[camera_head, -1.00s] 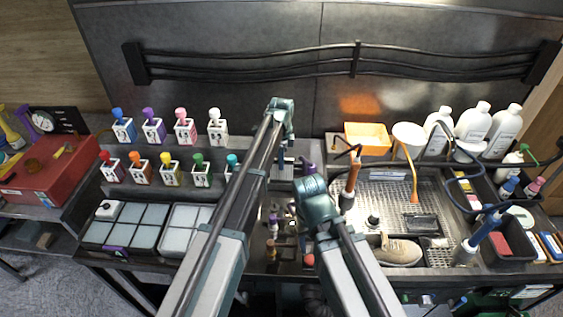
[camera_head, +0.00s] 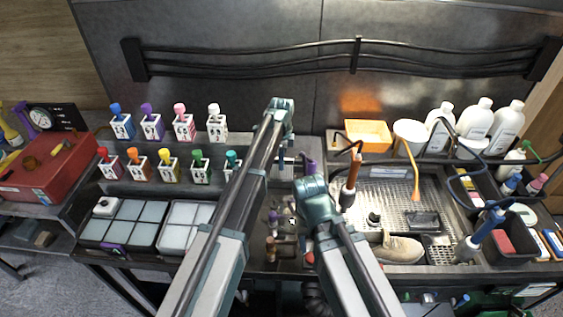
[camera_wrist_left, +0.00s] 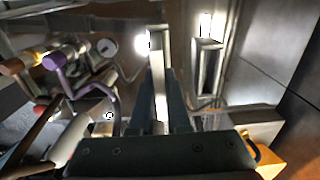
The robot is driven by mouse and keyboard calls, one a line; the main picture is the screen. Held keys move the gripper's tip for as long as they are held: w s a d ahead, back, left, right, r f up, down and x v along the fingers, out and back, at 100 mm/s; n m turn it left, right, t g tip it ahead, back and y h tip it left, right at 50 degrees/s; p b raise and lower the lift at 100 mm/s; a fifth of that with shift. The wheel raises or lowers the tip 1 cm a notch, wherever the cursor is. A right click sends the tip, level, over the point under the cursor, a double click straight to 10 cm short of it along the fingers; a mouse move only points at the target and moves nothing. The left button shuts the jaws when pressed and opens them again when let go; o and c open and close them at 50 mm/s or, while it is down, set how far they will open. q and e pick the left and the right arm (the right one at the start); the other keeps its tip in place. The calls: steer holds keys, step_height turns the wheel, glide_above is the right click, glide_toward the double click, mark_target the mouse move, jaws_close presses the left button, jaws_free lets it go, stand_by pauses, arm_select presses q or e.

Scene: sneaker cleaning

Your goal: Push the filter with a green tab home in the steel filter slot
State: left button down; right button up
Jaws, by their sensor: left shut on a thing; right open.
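My left gripper (camera_head: 283,150) points down behind the middle of the bench, its fingers partly hidden by its own arm. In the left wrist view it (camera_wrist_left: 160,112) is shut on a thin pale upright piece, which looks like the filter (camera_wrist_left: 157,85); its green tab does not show. A narrow steel frame (camera_wrist_left: 208,62) stands just right of the held piece. I cannot tell whether it is the filter slot, or how deep the filter sits. My right gripper (camera_head: 312,205) is open, lower and to the right; its fingertips are mostly hidden.
Small bottles in several colours (camera_head: 168,165) stand in rows at the left. A shoe (camera_head: 398,248) lies by the perforated tray (camera_head: 385,195) at the right. An orange-handled tool (camera_head: 351,182) stands close to my right gripper. Valve handles (camera_wrist_left: 62,62) crowd the wrist view's left.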

arm_select(q)
steer(key=shift+f+b, duration=1.35)
steer(key=shift+f, duration=0.1)
arm_select(e)
steer(key=shift+f, duration=1.45)
arm_select(q)
steer(key=c, duration=0.8)
jaws_free()
steer(key=shift+r, duration=0.1)
arm_select(e)
steer(key=shift+r, duration=0.15)
arm_select(q)
step_height(320, 180, up, 14)
steer(key=p, duration=1.4)
arm_select(e)
step_height(320, 180, up, 14)
steer(key=shift+f, duration=0.2)
arm_select(q)
steer(key=shift+f, duration=0.2)
